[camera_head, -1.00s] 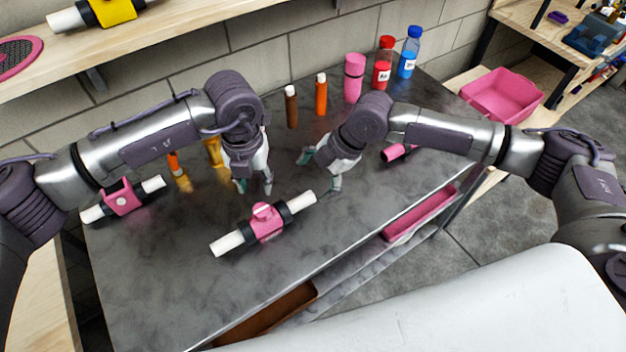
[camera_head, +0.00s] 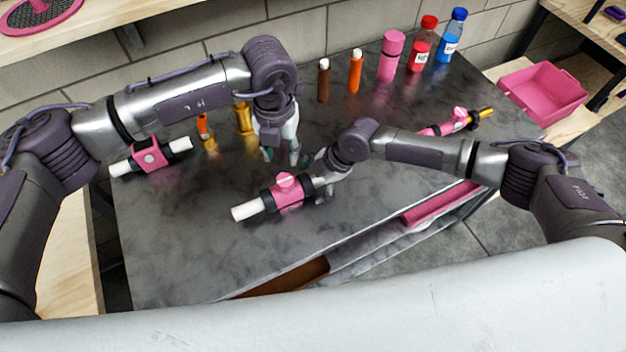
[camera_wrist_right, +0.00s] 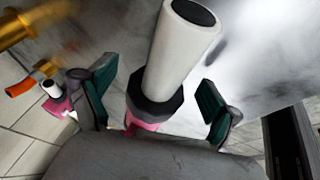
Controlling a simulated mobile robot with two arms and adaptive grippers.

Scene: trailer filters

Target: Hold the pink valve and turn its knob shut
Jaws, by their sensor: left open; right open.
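The pink valve (camera_head: 292,196) lies at the middle of the dark bench, with black collars, a white pipe end (camera_head: 247,210) on the left and a pink knob (camera_head: 286,179) on top. My right gripper (camera_head: 316,176) is open at the valve's right pipe end. In the right wrist view the white pipe (camera_wrist_right: 178,50) stands between the spread teal-padded fingers of this gripper (camera_wrist_right: 158,92), with a gap on both sides; only a little pink body (camera_wrist_right: 142,124) shows below the collar. My left gripper (camera_head: 280,156) is open and empty, pointing down just behind the knob.
A second pink valve (camera_head: 151,156) lies at the bench's left. Another pink fitting with a gold end (camera_head: 452,121) lies at the right. Bottles, including a pink one (camera_head: 391,56), stand at the back. A pink bin (camera_head: 543,92) stands beyond the right end.

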